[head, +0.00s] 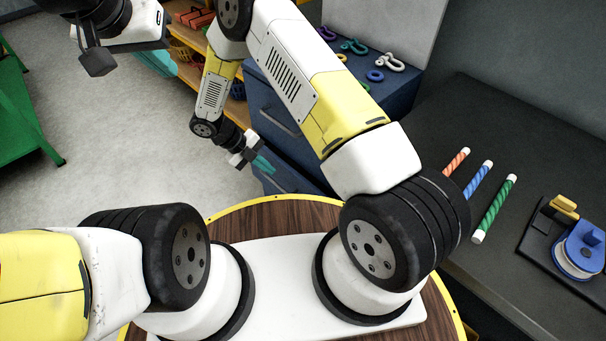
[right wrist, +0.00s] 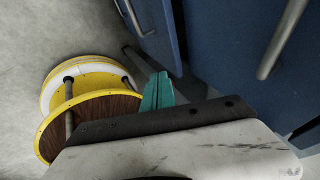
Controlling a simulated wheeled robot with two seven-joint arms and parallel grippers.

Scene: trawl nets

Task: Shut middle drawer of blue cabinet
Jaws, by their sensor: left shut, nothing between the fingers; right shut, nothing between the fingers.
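The blue cabinet (head: 308,102) stands beyond my round base. Its drawer fronts face left, with an upper handle (head: 281,121) and a lower drawer front (head: 296,174) partly in view. My right forearm hides part of it. My right gripper (head: 264,165) is shut and empty, its teal fingers beside the lower drawer front. The right wrist view shows the teal fingers (right wrist: 157,92) near a blue panel (right wrist: 153,30), with a dark gap to another blue front (right wrist: 230,35). How far any drawer stands out is unclear. My left gripper (head: 157,63) is shut and empty at the upper left.
Rings and shackles (head: 375,75) lie on the cabinet top. A shelf with bins (head: 190,45) stands behind. A dark bench (head: 530,140) at the right holds striped rods (head: 478,180) and a blue reel (head: 585,245). A green table (head: 20,110) is at the left; the floor between is clear.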

